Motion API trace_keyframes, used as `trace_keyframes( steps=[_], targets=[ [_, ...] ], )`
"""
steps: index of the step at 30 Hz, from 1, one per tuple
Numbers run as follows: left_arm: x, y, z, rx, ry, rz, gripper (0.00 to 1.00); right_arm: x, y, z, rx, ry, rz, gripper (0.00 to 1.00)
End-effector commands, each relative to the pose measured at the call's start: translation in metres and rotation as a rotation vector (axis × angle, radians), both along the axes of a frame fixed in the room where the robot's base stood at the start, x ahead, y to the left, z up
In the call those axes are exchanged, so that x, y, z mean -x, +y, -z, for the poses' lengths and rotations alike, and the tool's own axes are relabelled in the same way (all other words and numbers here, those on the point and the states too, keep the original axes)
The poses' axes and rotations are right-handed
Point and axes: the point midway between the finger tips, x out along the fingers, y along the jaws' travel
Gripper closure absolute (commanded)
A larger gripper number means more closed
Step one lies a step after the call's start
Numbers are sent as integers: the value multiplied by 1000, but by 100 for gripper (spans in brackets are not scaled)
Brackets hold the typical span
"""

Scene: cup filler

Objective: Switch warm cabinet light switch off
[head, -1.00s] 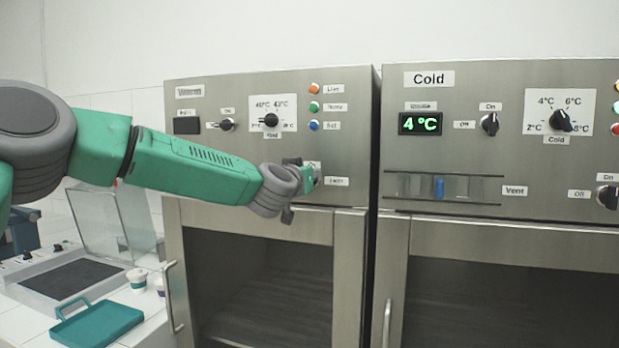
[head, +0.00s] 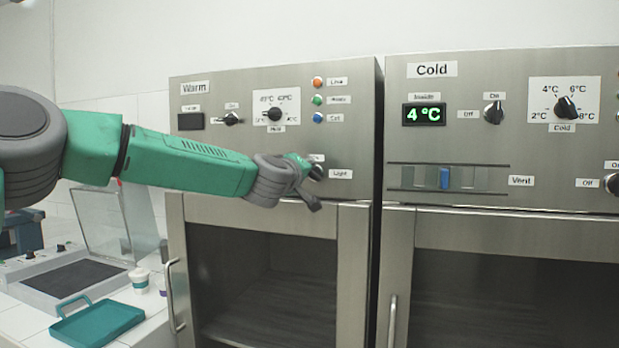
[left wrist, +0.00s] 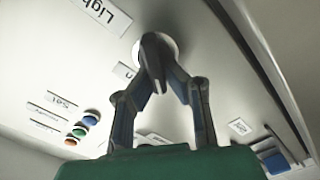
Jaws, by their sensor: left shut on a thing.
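The Warm cabinet (head: 220,148) stands in the middle of the head view, its door closed. Its light switch (head: 316,172) is a dark knob beside the "Light" label (head: 341,174), at the right of the panel. My left gripper (head: 308,174) reaches it from the left and hides part of it. In the left wrist view the fingers of my left gripper (left wrist: 154,66) are closed together on the knob, in front of its round white base (left wrist: 172,50). My right gripper is not in view.
The Cold cabinet (head: 475,130) stands close on the right, with its own knobs and a lit display. Other Warm knobs and coloured buttons (head: 318,100) sit above my left gripper. A teal tray (head: 97,325) and a cup (head: 139,279) are at lower left.

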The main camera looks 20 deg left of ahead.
Motion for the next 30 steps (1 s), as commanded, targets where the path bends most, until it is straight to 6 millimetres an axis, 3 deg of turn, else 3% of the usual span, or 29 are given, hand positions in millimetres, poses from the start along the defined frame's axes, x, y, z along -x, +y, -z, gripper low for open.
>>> trace_keyframes(
  steps=[1,15,30],
  targets=[
    [0,-2,14,42,19,7,100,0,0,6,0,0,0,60],
    [0,0,21,441,34,6,100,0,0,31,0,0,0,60],
    [0,0,22,618,40,4,100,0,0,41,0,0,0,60]
  ],
)
